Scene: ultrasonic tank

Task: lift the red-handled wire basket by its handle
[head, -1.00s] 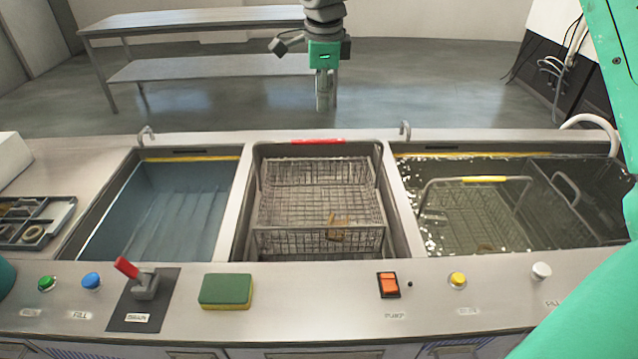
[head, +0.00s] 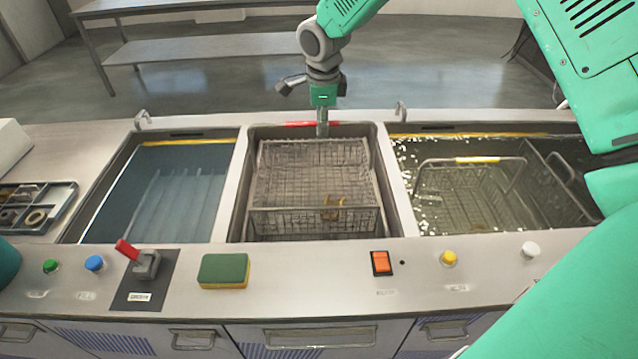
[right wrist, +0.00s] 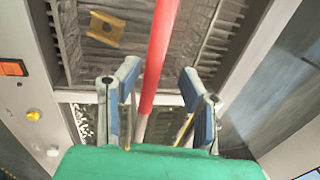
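The red-handled wire basket (head: 285,222) sits in the middle basin, with a brown piece (head: 332,208) inside it. Its red handle (head: 298,124) stands at the basin's far edge. My right gripper (head: 322,130) points down at the right part of that handle. In the right wrist view the gripper (right wrist: 161,100) is open, with one finger on each side of the red handle (right wrist: 157,55). I cannot tell whether either finger touches it. My left gripper is not in view.
A yellow-handled basket (head: 468,195) stands in the water-filled right tank. The left tank (head: 165,200) holds no basket. The front panel carries a red-handled lever (head: 140,258), a sponge (head: 223,270), an orange switch (head: 381,263) and buttons. A tray (head: 62,207) lies at left.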

